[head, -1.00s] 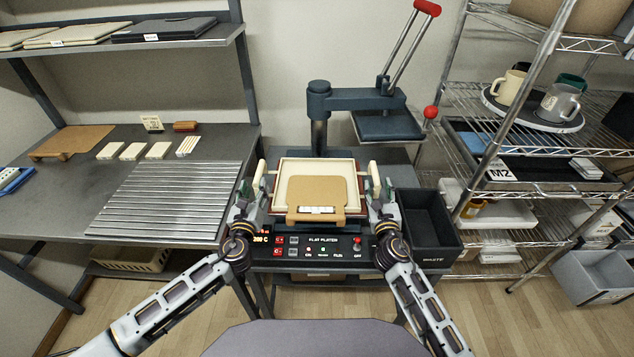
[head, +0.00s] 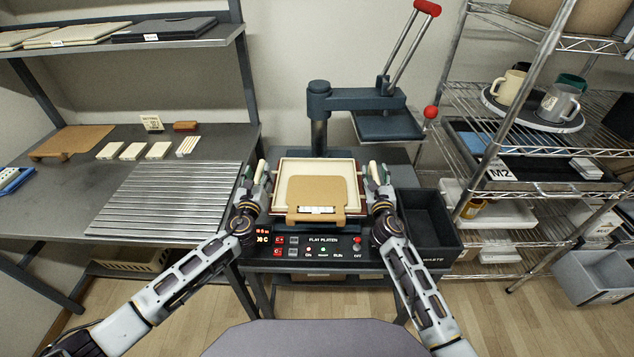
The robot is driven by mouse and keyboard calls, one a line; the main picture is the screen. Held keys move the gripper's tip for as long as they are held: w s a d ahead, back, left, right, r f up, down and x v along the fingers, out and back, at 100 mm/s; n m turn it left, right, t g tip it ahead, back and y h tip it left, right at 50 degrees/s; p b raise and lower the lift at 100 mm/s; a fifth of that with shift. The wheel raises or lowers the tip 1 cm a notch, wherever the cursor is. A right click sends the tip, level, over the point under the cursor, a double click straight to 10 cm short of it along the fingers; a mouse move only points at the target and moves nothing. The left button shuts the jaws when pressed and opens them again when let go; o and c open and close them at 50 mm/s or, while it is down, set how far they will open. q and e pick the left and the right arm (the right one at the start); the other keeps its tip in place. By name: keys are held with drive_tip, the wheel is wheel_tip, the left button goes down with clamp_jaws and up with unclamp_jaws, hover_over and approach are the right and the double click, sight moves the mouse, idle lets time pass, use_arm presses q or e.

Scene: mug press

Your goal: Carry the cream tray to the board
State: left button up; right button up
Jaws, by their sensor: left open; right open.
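The cream tray (head: 317,166) sits level on the flat platen of the press, with a tan plate (head: 316,190) lying in it and a pale label strip at its front. Cream upright handles stand at its left and right sides. My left gripper (head: 260,176) is open at the left handle. My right gripper (head: 376,177) is open at the right handle. I cannot tell whether the fingers touch the handles. A ribbed metal board (head: 165,200) lies on the left bench, its top bare. A brown board (head: 75,140) lies behind it.
The press arm (head: 355,100) with its upper plate is swung back right, clear of the tray. A black waste bin (head: 425,225) stands right of the platen. Small cream blocks (head: 133,151) lie on the bench behind the ribbed board. A wire rack with mugs stands at right.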

use_arm(q)
clamp_jaws()
use_arm(e)
clamp_jaws()
